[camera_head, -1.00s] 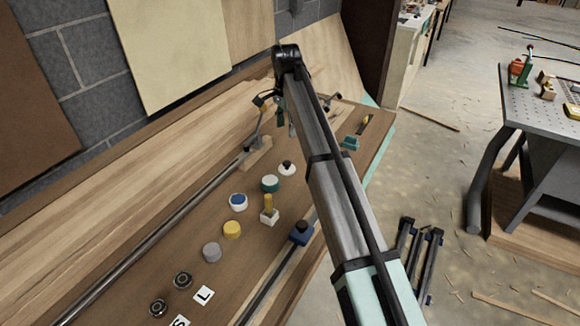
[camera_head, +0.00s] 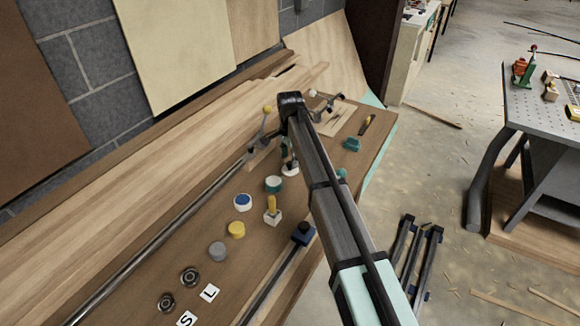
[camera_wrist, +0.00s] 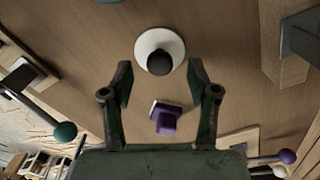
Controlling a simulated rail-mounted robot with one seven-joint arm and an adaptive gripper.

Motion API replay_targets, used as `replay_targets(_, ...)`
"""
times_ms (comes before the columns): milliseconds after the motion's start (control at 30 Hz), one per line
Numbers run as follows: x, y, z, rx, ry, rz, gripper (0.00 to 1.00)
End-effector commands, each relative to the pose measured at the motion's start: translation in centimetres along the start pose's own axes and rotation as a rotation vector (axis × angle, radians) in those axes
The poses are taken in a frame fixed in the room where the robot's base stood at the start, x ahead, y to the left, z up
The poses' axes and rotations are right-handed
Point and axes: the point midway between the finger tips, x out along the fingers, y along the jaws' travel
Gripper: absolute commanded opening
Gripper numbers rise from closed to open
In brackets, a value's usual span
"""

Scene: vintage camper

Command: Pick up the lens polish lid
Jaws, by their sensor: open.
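A round white lid with a black knob (camera_wrist: 159,52) lies on the wooden bench just beyond my fingertips in the wrist view. It also shows in the head view (camera_head: 290,169), partly covered by my arm. No label on it is readable, so I cannot confirm it is the lens polish lid. My gripper (camera_wrist: 160,80) is open and empty above the bench, its two fingers spread on either side of the lid's line. In the head view my gripper (camera_head: 287,149) is mostly hidden behind my arm, over or close to the white lid.
A teal-sided lid (camera_head: 274,184), a blue-topped one (camera_head: 243,203), a yellow one (camera_head: 236,230) and a grey one (camera_head: 217,252) run along the bench. A white block with a yellow handle (camera_head: 272,212) stands beside them. A purple object (camera_wrist: 165,117) lies between my fingers' bases in view.

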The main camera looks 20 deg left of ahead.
Motion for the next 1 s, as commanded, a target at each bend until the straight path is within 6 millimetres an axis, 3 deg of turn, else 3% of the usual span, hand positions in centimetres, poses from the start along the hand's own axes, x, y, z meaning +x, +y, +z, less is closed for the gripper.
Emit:
replay_targets(200, 2.5, 0.1, 0.1, 0.0, -0.001, 0.002, 0.6)
replay_targets(467, 3.0, 0.0, 0.1, 0.0, 0.0, 0.0, 0.6)
replay_targets(633, 3.0, 0.1, 0.1, 0.0, 0.0, 0.0, 0.03)
replay_targets(1000, 2.9, 0.1, 0.1, 0.0, 0.0, 0.0, 0.0)
